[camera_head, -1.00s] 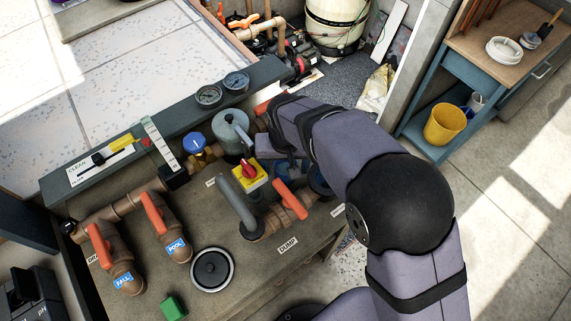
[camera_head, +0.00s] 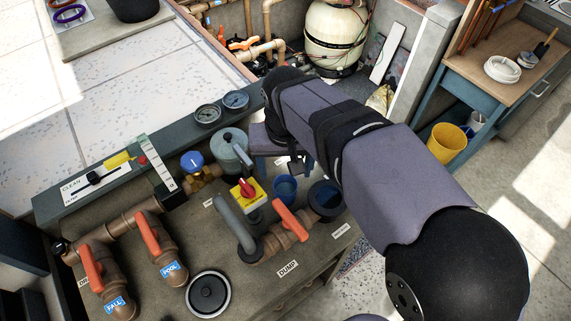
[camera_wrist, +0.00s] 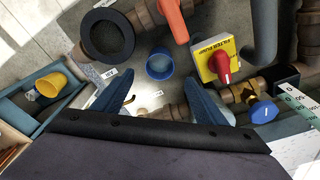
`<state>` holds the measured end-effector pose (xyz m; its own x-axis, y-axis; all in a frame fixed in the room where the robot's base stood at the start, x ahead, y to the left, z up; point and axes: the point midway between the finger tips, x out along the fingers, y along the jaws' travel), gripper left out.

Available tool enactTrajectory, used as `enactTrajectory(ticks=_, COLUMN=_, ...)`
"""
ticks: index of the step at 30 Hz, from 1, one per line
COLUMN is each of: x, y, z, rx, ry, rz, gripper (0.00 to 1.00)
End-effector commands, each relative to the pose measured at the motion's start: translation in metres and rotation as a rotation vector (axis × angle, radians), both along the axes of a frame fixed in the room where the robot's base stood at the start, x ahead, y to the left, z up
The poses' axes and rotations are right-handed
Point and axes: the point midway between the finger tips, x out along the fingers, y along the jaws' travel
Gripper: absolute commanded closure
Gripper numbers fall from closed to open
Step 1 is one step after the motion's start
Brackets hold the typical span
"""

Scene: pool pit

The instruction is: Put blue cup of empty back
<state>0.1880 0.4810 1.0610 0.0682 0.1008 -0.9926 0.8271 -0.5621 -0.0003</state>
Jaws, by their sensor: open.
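The blue cup (camera_head: 286,189) stands upright on the valve bench, behind the orange-handled DUMP valve (camera_head: 291,224) and to the right of the red knob on its yellow plate (camera_head: 248,191). In the wrist view the cup (camera_wrist: 160,64) shows its open mouth, with no contents that I can make out. My gripper (camera_wrist: 158,88) is open and empty; its two blue fingers are spread, and the cup lies beyond the gap between them, apart from both. In the head view my arm hides most of the gripper.
A dark round pipe opening (camera_head: 327,197) is right of the cup. A grey curved handle (camera_head: 235,222), a teal canister (camera_head: 230,150) and gauges (camera_head: 208,115) crowd the bench. A yellow bucket (camera_head: 446,142) sits on a shelf at the right.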

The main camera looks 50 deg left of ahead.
Motion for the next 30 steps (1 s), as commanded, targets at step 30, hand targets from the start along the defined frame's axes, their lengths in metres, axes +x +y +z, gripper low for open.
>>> enactTrajectory(ticks=30, x=0.146, y=-0.177, z=-0.003, rx=-0.039, ry=0.025, rz=-0.353, gripper=0.34)
